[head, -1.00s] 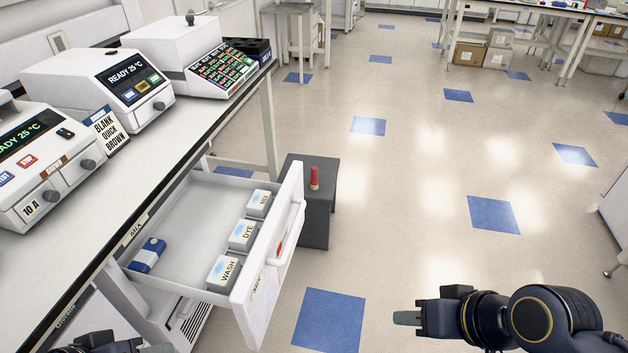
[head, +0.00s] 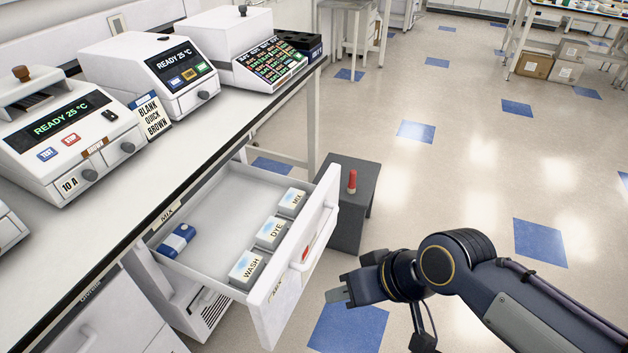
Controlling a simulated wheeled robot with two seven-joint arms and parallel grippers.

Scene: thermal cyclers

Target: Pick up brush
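No object clearly shows as a brush. A small blue object with a white band (head: 176,240) lies at the left end of the open white drawer (head: 215,211); I cannot tell whether it is the brush. A small red upright object (head: 352,181) stands on a dark grey stool (head: 358,205) beyond the drawer. My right gripper (head: 335,296) is to the right of the drawer front, over the floor, apart from both objects. My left gripper is out of view.
The drawer holds white boxes marked WASH (head: 247,269), DYE (head: 271,233) and MIX (head: 292,202). Thermal cyclers (head: 70,133) stand on the white bench (head: 205,135) above. The drawer front (head: 296,270) juts into the aisle. The floor to the right is open.

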